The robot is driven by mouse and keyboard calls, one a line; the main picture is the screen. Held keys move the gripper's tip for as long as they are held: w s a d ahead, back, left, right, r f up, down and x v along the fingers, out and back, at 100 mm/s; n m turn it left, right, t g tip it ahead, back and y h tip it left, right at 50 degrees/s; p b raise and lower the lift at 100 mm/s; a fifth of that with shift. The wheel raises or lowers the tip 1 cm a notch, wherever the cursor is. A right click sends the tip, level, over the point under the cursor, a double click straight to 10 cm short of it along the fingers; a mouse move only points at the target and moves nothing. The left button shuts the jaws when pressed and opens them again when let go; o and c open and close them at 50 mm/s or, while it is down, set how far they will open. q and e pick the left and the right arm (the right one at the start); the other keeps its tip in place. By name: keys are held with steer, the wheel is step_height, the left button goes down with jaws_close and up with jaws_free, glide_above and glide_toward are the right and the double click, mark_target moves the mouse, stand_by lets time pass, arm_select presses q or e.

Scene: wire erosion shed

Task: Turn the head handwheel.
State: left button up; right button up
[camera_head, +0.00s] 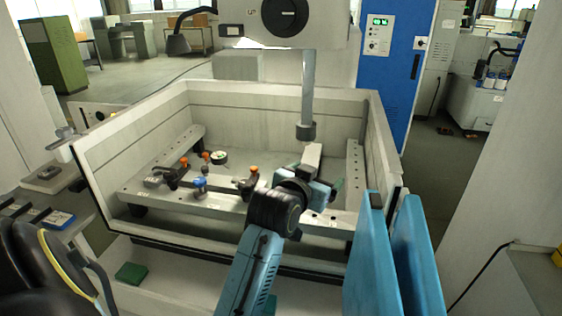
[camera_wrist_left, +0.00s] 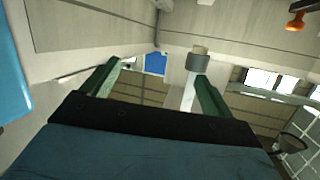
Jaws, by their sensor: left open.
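The head handwheel (camera_head: 285,16) looks to be the black round disc on the front of the white machine head (camera_head: 235,14), at the top of the head view; its top is near the frame edge. My left gripper (camera_head: 328,184) is over the work tank, well below the disc and apart from it. In the left wrist view, its green fingers (camera_wrist_left: 157,78) are spread with nothing gripped between them. The handwheel cannot be made out in the left wrist view. My right gripper is not in view.
A grey vertical rod (camera_head: 308,85) hangs from the head above the gripper. The pale tank wall (camera_head: 275,98) surrounds a frame with orange and blue knobbed clamps (camera_head: 200,184). Two blue panels (camera_head: 372,262) stand right of my arm. A blue cabinet (camera_head: 388,85) stands behind.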

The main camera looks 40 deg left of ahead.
arm_select(q)
steer(key=a+r+n+t+y, duration=0.2)
steer(key=r, duration=0.6)
steer(key=a+r+n+t+y, duration=0.1)
steer(key=a+r+y, duration=0.15)
steer(key=r, duration=0.65)
steer(key=n+t+y+p, duration=0.1)
steer(key=n+y, duration=0.3)
glide_toward(280, 13)
steer(key=p+x, duration=0.3)
steer(key=x, duration=0.7)
steer(key=shift+w+a, duration=0.2)
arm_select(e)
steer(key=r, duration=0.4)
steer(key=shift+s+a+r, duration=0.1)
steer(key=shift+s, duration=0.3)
arm_select(q)
steer(key=shift+c, duration=0.5)
steer(key=c, duration=0.9)
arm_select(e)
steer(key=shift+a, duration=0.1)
